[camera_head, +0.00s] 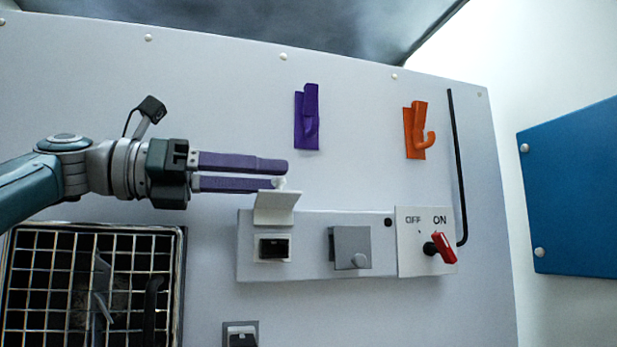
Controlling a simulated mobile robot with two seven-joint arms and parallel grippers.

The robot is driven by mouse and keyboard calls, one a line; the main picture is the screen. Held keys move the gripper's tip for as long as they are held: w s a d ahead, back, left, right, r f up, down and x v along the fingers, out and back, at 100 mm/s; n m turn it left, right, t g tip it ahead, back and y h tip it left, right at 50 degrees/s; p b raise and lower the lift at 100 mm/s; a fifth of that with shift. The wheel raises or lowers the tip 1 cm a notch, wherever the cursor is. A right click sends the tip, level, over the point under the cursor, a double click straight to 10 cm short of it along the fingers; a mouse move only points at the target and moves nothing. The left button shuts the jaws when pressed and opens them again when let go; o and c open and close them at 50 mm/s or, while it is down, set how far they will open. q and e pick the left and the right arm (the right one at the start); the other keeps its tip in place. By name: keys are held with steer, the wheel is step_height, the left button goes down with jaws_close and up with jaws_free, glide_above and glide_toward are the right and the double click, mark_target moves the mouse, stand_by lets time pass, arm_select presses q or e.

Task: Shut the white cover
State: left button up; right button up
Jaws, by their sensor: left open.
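The white cover (275,207) is a small flap hinged above a dark socket (274,248) on the grey panel strip. It stands raised, sticking out from the panel, and the socket below it is uncovered. A small pale knob shows at its upper edge. My left gripper (285,174) comes in from the left with two purple fingers, one above the other, slightly apart and with nothing seen between them. Its lower fingertip is at the knob in the picture; I cannot tell whether they touch. My right gripper is not in view.
A grey cover (350,246) hangs down to the right. Beyond it is a red switch handle (444,247) marked OFF and ON. Purple (307,117) and orange (416,130) hooks are above. A wire basket (60,285) is at lower left. Another socket (241,337) is below.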

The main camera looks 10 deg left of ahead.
arm_select(q)
steer(key=shift+x, duration=1.2)
jaws_close()
